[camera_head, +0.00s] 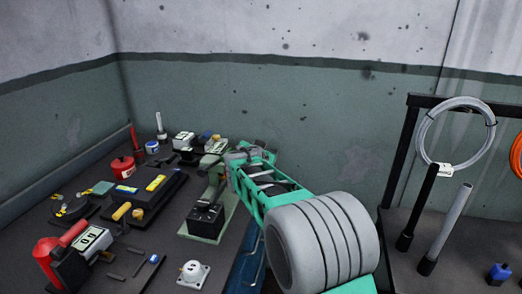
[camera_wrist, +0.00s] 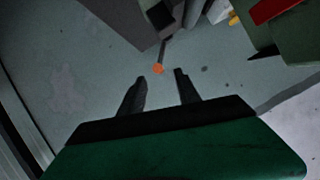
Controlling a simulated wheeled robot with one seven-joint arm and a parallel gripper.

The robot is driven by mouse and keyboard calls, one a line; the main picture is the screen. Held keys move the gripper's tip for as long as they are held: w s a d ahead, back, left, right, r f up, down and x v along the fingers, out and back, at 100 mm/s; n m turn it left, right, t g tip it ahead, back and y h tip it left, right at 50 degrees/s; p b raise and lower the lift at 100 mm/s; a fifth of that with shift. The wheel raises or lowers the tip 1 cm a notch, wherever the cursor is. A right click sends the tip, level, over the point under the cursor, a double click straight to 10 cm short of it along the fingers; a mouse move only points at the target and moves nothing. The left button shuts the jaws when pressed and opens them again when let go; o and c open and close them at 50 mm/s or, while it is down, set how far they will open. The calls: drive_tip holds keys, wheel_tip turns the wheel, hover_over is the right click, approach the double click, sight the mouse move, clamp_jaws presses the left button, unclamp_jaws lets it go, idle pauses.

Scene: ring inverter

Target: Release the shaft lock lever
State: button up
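In the wrist view, a small orange knob (camera_wrist: 159,68) sits at the end of a thin dark rod coming from a black block (camera_wrist: 160,16); it looks like the shaft lock lever. My gripper (camera_wrist: 160,76) is open, with one dark finger on each side of the line to the knob. The knob appears just beyond the fingertips, and I cannot tell whether it lies between them in depth. In the head view, my gripper (camera_head: 238,156) is at the upper part of the grey-green machine (camera_head: 215,175), which stands on a pale green base plate (camera_head: 229,222). My arm hides the lever there.
A rack (camera_head: 448,104) with coiled cable (camera_head: 425,135) stands right. The wall is close behind.

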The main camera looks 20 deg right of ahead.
drive_tip(key=shift+c, duration=0.3)
